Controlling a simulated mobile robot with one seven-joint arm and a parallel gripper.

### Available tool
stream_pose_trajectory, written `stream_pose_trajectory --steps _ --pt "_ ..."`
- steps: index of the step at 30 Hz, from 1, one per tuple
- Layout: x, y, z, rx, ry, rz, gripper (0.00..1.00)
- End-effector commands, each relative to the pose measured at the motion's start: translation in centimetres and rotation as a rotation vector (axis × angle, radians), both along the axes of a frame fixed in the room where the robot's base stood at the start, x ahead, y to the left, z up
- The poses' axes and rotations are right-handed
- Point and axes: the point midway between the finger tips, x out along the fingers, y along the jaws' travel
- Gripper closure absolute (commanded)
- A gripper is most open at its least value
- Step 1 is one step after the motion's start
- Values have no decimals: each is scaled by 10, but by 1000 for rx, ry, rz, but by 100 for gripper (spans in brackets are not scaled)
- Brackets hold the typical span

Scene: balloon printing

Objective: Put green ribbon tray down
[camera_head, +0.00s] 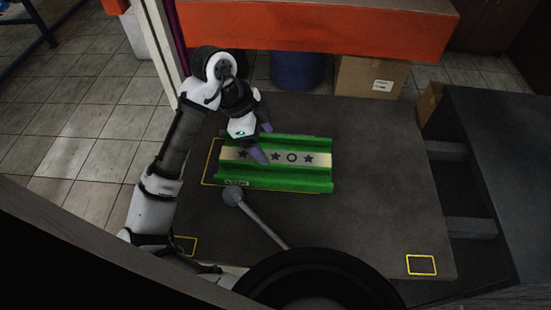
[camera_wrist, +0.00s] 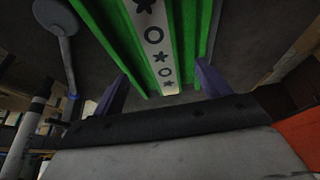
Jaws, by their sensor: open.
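The green ribbon tray (camera_head: 320,172) lies on the dark table, with a pale strip bearing dark stars and circles along its middle. Its left end lies over part of a yellow outline on the table top. My gripper (camera_head: 262,143) is at the tray's left end, with its purple fingers spread. In the wrist view the tray (camera_wrist: 195,20) runs away between the two fingers of my gripper (camera_wrist: 162,90), which stand apart at its sides. I cannot tell whether either finger touches the tray.
A grey rod with a round head (camera_head: 234,196) is in front of the tray's left end. Small yellow outlines mark the table (camera_head: 380,225) at its front right (camera_head: 421,265) and front left. A black round object (camera_head: 310,270) fills the front edge. The table right of the tray is clear.

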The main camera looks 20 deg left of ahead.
Motion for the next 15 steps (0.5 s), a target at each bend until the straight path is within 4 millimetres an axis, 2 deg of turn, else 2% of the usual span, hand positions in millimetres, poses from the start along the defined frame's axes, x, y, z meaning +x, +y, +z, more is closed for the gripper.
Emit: stream_pose_trajectory --steps 7,15 --pt "1 -6 -14 -2 2 2 24" --pt "5 -19 -48 0 2 1 24"
